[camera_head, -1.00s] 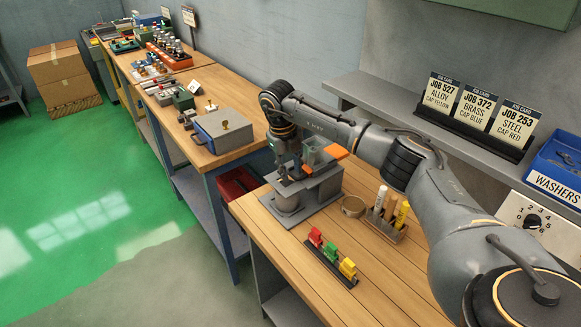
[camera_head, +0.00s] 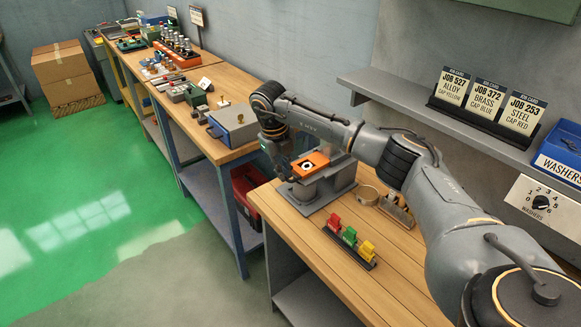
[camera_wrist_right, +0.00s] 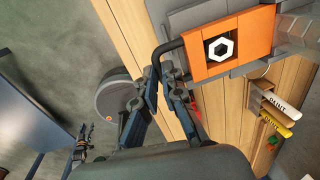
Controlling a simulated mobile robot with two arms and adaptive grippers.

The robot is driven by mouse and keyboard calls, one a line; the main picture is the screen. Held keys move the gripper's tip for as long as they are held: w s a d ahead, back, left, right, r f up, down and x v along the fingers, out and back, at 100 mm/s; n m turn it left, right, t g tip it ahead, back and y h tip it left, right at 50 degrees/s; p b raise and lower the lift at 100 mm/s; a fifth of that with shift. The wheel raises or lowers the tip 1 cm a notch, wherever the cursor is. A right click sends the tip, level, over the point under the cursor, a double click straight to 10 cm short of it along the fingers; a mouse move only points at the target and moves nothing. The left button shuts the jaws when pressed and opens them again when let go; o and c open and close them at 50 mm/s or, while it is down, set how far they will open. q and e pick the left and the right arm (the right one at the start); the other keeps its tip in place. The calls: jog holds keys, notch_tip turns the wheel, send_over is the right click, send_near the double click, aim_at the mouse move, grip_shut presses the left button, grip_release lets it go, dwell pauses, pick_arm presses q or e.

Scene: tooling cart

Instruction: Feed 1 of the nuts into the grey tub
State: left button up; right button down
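The nut feeder is a grey stand (camera_head: 335,185) on the near bench, with an orange slide (camera_head: 318,157) sticking out toward the left. A pale hexagonal nut (camera_wrist_right: 220,49) lies in a dark hole in the slide; it also shows in the head view (camera_head: 307,166). My right gripper (camera_wrist_right: 158,74) is at the slide's black handle (camera_wrist_right: 164,49), with its fingers closed around the handle's end. The right gripper (camera_head: 284,170) is partly hidden in the head view. The grey tub (camera_head: 300,192) is low at the stand's front, mostly hidden under the slide and gripper.
A rack of red, green and yellow pieces (camera_head: 349,242) stands near the bench's front edge. A round ring (camera_head: 367,195) and a marker holder (camera_head: 397,211) stand right of the feeder. A dark jointed part, perhaps my left gripper (camera_wrist_right: 82,142), shows small in the wrist view.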

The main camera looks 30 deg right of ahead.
jog(key=c, duration=2.1)
grip_release()
jog(key=shift+a+r, duration=0.1)
jog(key=shift+a, duration=0.55)
jog(key=o, duration=0.4)
jog(key=shift+o, duration=1.3)
jog(key=shift+d+f, duration=0.3)
jog(key=shift+d, duration=0.6)
jog(key=shift+a+r, duration=0.2)
jog(key=shift+r+p, duration=0.65)
jog(key=shift+r, duration=0.2)
pick_arm(q)
notch_tip(320, 180, up, 10)
jog(key=p, duration=0.9)
jog(key=shift+d+r, duration=0.15)
jog(key=shift+r, duration=0.1)
pick_arm(e)
notch_tip(320, 180, up, 14)
jog(key=a, duration=0.2)
jog(key=shift+a, duration=0.2)
